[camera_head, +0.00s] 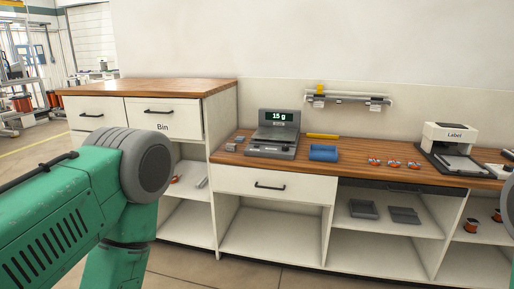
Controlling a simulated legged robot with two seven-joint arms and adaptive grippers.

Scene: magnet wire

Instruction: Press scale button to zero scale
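The grey scale (274,134) stands on the wooden worktop (236,159), near its left end. Its raised display (280,116) reads "15 g" in light digits. Small markings show below the digits and on the front of the base, but I cannot make out which is the zero button. My green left arm comes in at the lower left, in front of the cabinets and well short of the scale. Its gripper is outside the picture. My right gripper is not in view; only a sliver of green shows at the right edge.
A blue roll-shaped object (323,153) lies right of the scale, with a yellow item (322,136) behind it. A taller cabinet (165,88) marked "Bin" rises left. Grey trays (363,209) lie on a shelf below.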

